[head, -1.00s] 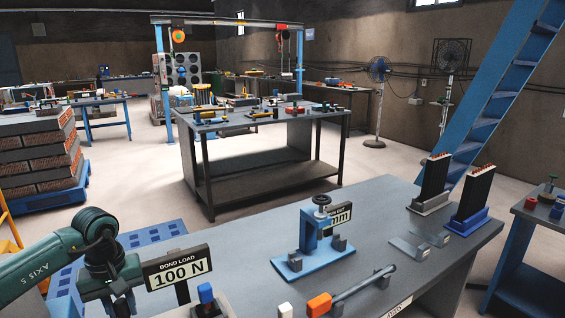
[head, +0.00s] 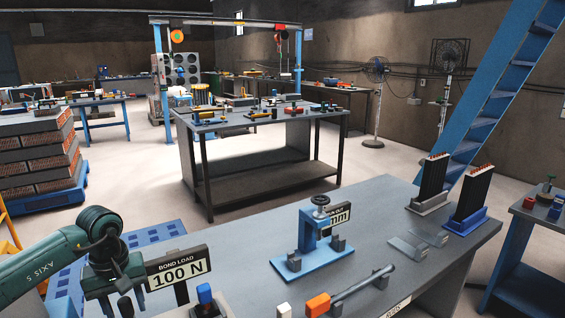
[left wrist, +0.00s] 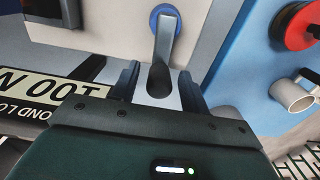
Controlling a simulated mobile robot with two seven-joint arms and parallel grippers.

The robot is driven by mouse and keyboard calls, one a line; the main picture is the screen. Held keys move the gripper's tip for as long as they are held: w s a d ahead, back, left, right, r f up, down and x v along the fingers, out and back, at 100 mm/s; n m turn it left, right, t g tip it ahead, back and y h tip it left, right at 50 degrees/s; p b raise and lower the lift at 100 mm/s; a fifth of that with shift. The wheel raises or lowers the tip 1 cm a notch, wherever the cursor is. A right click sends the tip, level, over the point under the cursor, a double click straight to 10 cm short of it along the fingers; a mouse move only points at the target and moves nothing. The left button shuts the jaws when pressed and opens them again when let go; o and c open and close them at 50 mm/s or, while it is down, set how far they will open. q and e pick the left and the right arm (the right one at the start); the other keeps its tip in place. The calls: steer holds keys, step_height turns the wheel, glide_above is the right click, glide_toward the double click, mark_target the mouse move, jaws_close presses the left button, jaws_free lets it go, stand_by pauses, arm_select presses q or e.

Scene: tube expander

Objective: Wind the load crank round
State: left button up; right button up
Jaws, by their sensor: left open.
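In the left wrist view a grey crank (left wrist: 166,45) with a round blue hub stands out from a pale face. Its rounded lower end lies between the two dark fingers of my left gripper (left wrist: 160,92). The fingers are open on either side of it; I cannot tell whether they touch it. In the head view my left arm comes in at the lower left, and its fingers are cut off or hidden at the bottom edge. A "BOND LOAD 100 N" sign (head: 177,272) stands just right of it and shows upside down in the left wrist view (left wrist: 55,95). My right gripper is in neither view.
On the grey bench (head: 405,245) are a blue press-like stand (head: 308,235), a bar with an orange end (head: 350,288), a blue-topped block (head: 205,294) and finned black blocks (head: 470,193). A red disc (left wrist: 298,27) and a pale ring-handled part (left wrist: 293,95) sit right of the crank.

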mark_target(123, 300)
arm_select(q)
steer(key=shift+r+p, duration=2.1)
steer(key=shift+r, duration=1.4)
